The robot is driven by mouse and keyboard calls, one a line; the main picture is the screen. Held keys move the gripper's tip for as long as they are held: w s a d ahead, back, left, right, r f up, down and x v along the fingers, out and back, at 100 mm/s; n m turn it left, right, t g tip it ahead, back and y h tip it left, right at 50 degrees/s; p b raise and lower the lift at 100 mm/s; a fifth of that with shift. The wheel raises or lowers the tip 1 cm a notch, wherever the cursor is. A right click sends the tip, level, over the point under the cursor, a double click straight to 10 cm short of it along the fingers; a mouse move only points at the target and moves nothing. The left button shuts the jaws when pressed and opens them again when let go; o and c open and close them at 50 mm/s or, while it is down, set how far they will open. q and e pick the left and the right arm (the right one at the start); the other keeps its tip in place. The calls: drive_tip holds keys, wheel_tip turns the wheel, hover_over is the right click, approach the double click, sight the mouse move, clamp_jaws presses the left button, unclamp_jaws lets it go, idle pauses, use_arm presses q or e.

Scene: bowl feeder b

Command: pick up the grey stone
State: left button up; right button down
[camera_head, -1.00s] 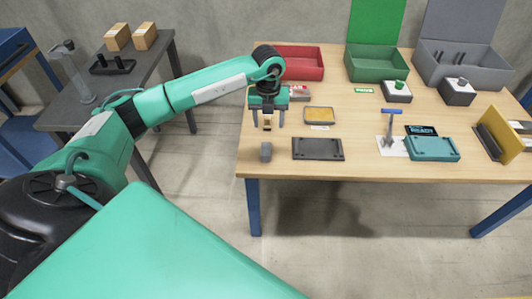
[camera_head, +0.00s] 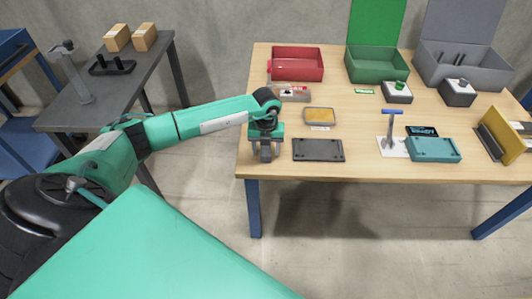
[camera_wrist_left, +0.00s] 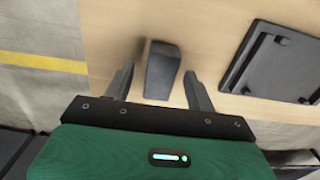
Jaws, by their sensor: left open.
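The grey stone (camera_wrist_left: 162,70) is a small dark grey block on the wooden table near its front left corner. In the wrist view it lies between the two open fingers of my left gripper (camera_wrist_left: 158,82), with a gap on each side. In the head view the left gripper (camera_head: 266,157) is right over the stone and its fingers hide most of it. The gripper is open and does not hold the stone. My right gripper does not show.
A dark flat plate (camera_head: 318,150) lies just right of the stone. A teal fixture (camera_head: 433,149) is to the right. The table's front edge (camera_head: 350,181) is close to the gripper.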

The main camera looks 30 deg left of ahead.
sight(266, 149)
use_arm(q)
drive_tip(key=shift+f, duration=0.4)
drive_tip(key=c, duration=1.2)
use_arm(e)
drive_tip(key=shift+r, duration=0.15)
use_arm(q)
drive_tip(key=shift+r, duration=0.15)
